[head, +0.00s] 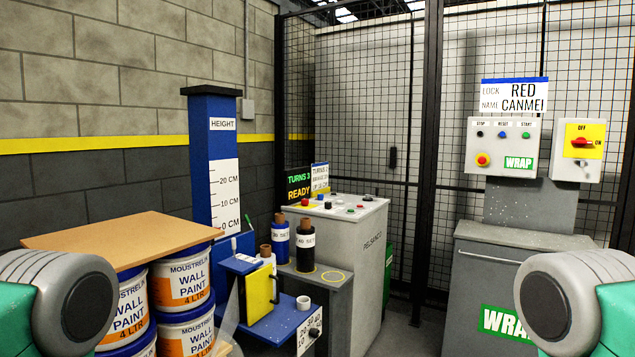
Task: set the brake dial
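A white plate with numbers (304,337) is on the front of a low blue stand, and a small black knob (314,333) sits on it. This looks like the brake dial, but the numbers are small and I cannot read its setting. The blue stand (270,325) also carries a yellow panel (260,292) and a small white ring (303,302). Neither of my grippers is in view. Only rounded grey and green parts of my arms show at the lower left and lower right corners, apart from the dial.
Wall paint pails (182,283) are stacked at left under a brown board (125,243). A blue height post (215,165) stands behind. A grey console (340,235) and dark rolls (305,245) are mid-view. A WRAP cabinet (495,265) is at right, before a mesh fence.

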